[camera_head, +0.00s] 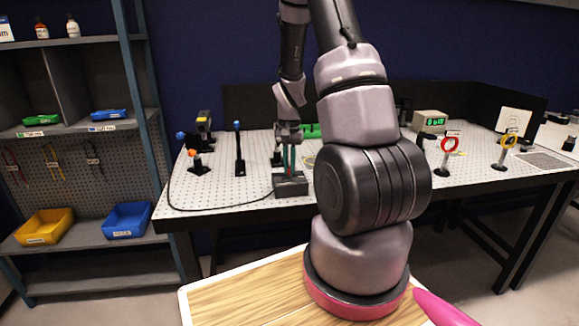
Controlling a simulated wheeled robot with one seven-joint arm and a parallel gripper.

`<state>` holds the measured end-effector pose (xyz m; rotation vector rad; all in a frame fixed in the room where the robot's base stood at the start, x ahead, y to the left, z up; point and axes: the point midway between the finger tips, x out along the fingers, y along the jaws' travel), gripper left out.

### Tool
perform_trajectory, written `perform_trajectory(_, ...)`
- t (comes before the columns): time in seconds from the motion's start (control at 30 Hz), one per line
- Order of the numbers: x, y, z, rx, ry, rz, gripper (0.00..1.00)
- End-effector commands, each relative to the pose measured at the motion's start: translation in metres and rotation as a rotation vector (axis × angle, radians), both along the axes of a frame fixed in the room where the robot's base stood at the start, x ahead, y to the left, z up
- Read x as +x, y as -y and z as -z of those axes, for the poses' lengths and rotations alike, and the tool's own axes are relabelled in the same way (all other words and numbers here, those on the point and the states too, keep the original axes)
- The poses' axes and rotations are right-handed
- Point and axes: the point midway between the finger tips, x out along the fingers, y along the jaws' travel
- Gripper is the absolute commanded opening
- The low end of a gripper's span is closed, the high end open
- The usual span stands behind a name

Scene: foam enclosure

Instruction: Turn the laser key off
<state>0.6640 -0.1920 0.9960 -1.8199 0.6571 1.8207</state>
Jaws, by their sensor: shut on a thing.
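A small dark grey box (291,187) stands at the front edge of the perforated table, with a black cable running from it to the left. My gripper (289,170) points straight down onto the top of this box from above. Its slim greenish fingers are close together, shut on the laser key at the box's top. The key itself is hidden between the fingers and too small to make out, so its turn position cannot be told.
The perforated optical table (225,185) holds posts and mounts, including a black post (239,150) left of the box. A red ring mount (448,146), a yellow ring mount (507,141) and a display unit (430,121) stand right. A shelf with bins is at left.

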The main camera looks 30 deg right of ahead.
Motion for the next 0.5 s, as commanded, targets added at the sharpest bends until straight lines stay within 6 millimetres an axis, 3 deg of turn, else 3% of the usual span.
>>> perform_trajectory(0.5, 0.0009, 0.0005, -0.0008, -0.001, 0.003, -0.353, 0.0)
